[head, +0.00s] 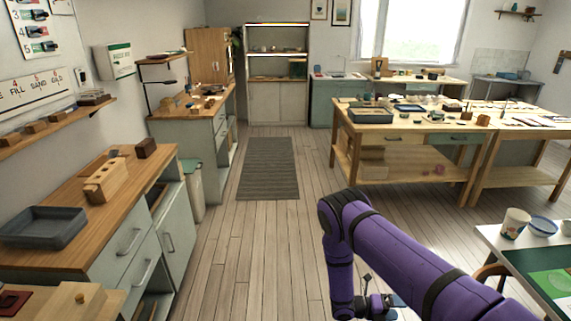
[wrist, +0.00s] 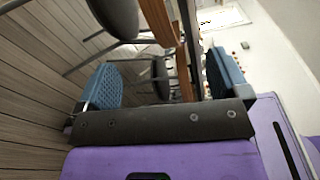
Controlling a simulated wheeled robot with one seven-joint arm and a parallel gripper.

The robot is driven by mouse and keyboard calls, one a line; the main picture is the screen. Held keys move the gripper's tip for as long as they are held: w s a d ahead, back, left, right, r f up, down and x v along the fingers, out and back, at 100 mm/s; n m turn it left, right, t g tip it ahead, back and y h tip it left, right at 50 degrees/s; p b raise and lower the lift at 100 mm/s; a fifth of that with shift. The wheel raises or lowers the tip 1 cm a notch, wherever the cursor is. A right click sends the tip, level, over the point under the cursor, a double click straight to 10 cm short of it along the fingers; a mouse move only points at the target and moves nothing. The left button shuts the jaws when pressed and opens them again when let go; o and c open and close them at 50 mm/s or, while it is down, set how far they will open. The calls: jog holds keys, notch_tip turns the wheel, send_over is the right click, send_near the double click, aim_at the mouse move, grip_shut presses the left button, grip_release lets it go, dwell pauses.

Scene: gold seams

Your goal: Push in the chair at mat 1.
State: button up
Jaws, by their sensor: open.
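A green mat (head: 548,285) lies on a table at the lower right of the head view; no number is readable on it. A curved brown wooden piece (head: 490,271), apparently a chair back, shows at that table's near-left edge, mostly hidden by my arm. In the wrist view, a chair with a dark grey seat (wrist: 117,16) and thin metal legs stands beyond my fingers. A second dark seat shows farther off, between the fingers. My gripper (wrist: 163,62) is open, blue pads apart, with nothing held. It also shows low in the head view (head: 375,304), left of the table.
A wooden workbench (head: 400,118) stands behind. Counters line the left, with a grey tray (head: 42,228) on one. The plank floor between is clear, with a grey runner (head: 268,168).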

jog(key=w+a+r+m+g+y, duration=0.15)
jog(key=r+m, duration=0.35)
jog(key=r, duration=0.5)
jog(key=w+r+m+g+y, duration=0.1)
jog(key=w+r+m+y, duration=0.2)
jog(key=r, duration=0.7)
jog(key=a+r+m+g+y, duration=0.1)
jog(key=r+m+y, duration=0.1)
jog(key=r+m, duration=0.6)
jog(key=s+r+m+t+y, duration=0.1)
jog(key=s+r+m+y, duration=0.2)
jog(key=r, duration=0.7)
jog(key=s+r+m+t+y, duration=0.1)
jog(key=s+r+m+y, duration=0.2)
jog(key=r, duration=0.8)
jog(key=s+a+r+m+t+y, duration=0.1)
jog(key=s+r+m, duration=0.3)
jog(key=s, duration=0.4)
jog(key=s+a+r+m+t+y, duration=0.1)
jog(key=s+r+m+t+y, duration=0.1)
jog(key=s+r+m+t, duration=0.2)
jog(key=s+a+r+m+t+y, duration=0.1)
jog(key=s+r+m+t+y, duration=0.1)
jog(key=s+r, duration=0.5)
jog(key=s+m+t, duration=0.1)
jog(key=s, duration=0.4)
jog(key=shift+a+r+m, duration=0.2)
jog(key=shift+m, duration=0.2)
